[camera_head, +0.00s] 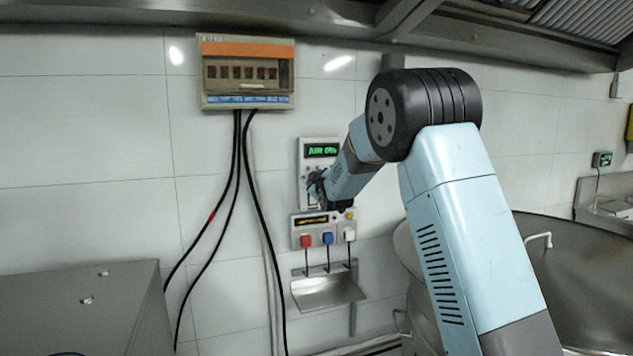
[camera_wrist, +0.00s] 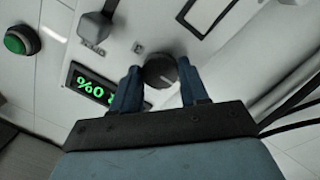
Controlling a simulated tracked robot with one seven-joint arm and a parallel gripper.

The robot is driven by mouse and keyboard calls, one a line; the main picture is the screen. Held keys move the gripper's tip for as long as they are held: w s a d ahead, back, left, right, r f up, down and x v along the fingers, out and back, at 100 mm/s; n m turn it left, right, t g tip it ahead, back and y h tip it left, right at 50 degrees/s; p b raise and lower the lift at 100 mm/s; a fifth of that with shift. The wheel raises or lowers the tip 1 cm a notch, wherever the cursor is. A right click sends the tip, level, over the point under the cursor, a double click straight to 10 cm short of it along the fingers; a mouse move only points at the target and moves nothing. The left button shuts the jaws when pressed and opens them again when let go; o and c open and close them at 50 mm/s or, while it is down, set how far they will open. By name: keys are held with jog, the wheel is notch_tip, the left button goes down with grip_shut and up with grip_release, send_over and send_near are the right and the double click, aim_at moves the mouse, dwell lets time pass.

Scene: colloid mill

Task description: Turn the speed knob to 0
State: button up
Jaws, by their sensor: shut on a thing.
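The dark round speed knob (camera_wrist: 160,70) sits on the white panel in the wrist view, between the two blue fingers of my gripper (camera_wrist: 159,76). The fingers are closed on its sides. A light mark shows near the knob's right edge. A black display (camera_wrist: 92,92) with green characters is to the left; it appears upside down and includes a percent sign and a zero, the rest being hard to read. In the head view my gripper (camera_head: 318,188) is against the wall panel (camera_head: 305,165), and the knob is hidden behind it.
In the head view a socket box (camera_head: 323,230) with red, blue and white plugs is just below, above a metal shelf (camera_head: 328,292). Cables (camera_head: 240,190) hang to the left.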

jog(key=shift+a+f, duration=0.1)
jog(key=shift+f, duration=0.15)
jog(key=o, duration=1)
jog(key=shift+r, duration=0.15)
jog(key=shift+o, duration=0.2)
jog(key=v, duration=1.3)
jog(key=shift+s, duration=0.3)
jog(key=shift+d, duration=0.2)
